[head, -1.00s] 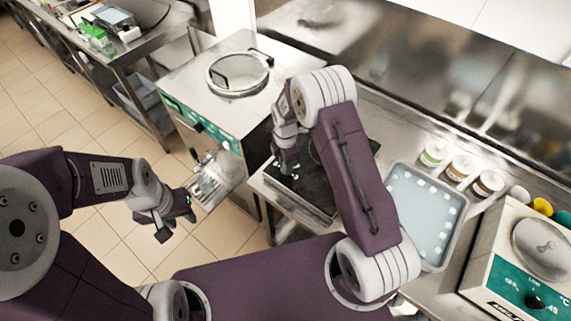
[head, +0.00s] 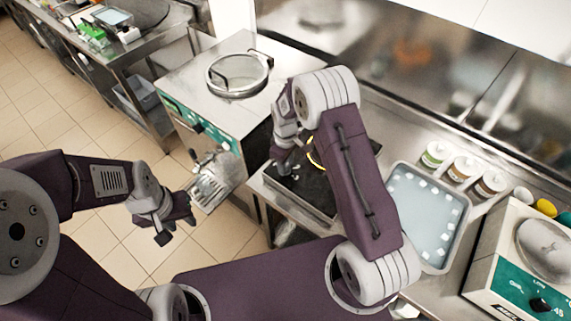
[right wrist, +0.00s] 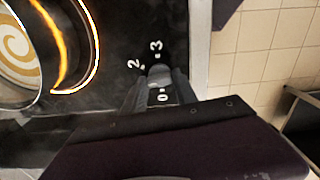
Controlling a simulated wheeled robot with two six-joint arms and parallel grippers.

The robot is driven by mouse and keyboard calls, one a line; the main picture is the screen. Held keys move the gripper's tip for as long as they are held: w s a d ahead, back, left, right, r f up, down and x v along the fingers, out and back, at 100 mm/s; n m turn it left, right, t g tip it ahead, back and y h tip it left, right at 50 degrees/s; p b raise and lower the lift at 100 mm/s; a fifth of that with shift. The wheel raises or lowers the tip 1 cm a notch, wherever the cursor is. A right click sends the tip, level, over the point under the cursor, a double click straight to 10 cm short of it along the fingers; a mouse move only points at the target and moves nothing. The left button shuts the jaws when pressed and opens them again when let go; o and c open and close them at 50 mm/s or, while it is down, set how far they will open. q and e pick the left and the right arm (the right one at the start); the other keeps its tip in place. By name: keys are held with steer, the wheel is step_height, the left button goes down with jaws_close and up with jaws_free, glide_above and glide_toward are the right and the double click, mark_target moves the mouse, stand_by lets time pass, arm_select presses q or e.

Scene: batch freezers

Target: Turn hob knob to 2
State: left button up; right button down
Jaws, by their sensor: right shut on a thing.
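The black hob (head: 312,200) sits on the steel counter, partly hidden behind my right arm. Part of a glowing orange ring (right wrist: 62,45) shows on it. My right gripper (right wrist: 160,90) is shut on the knob, one finger on each side. The knob's exact setting is hard to read. In the head view, my right gripper (head: 284,166) is at the hob's near left edge. My left gripper (head: 176,222) is open and empty above the floor.
A round pan (right wrist: 18,45) with a cream swirl stands by the glowing ring. A batch freezer (head: 205,100) with a round lid stands left of the hob. A pale tray (head: 425,215), several jars (head: 462,168) and a green-panelled machine (head: 515,285) are to the right.

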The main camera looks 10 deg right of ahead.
steer(key=m, duration=0.7)
steer(key=shift+w+r, duration=0.2)
steer(key=shift+w, duration=0.05)
stand_by(0.3)
steer(key=c, duration=1)
jaws_free()
steer(key=shift+s, duration=0.1)
steer(key=shift+o, duration=0.2)
steer(key=shift+s, duration=0.1)
step_height(320, 180, up, 9)
steer(key=b, duration=0.2)
